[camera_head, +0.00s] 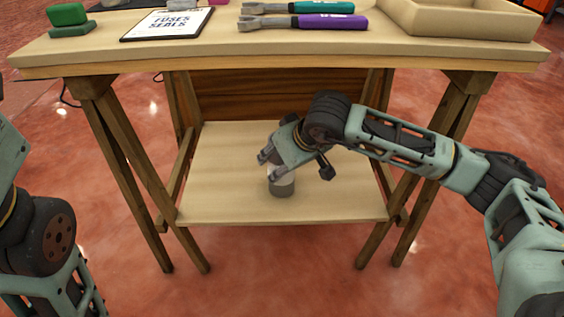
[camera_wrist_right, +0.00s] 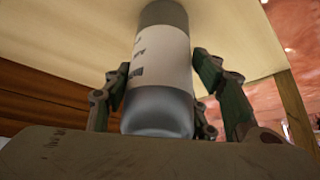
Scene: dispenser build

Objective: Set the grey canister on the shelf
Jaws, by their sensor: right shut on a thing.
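The grey canister (camera_head: 282,187), with a white label, is upright over the lower shelf (camera_head: 225,205) of the workbench, near its middle. My right gripper (camera_head: 276,166) comes down on it from above and is shut on its upper part. In the right wrist view the canister (camera_wrist_right: 160,75) stands between the fingers (camera_wrist_right: 160,95), its label partly showing. Its base is close to the shelf surface; I cannot tell for sure if it touches. My left arm shows at the left edge, but its gripper is out of view.
The bench top (camera_head: 200,48) is above the shelf, holding a clipboard (camera_head: 167,24), teal and purple-handled tools (camera_head: 315,22), a green block (camera_head: 68,17) and a beige tray (camera_head: 460,25). Wooden legs (camera_head: 125,165) flank the shelf. The shelf around the canister is clear.

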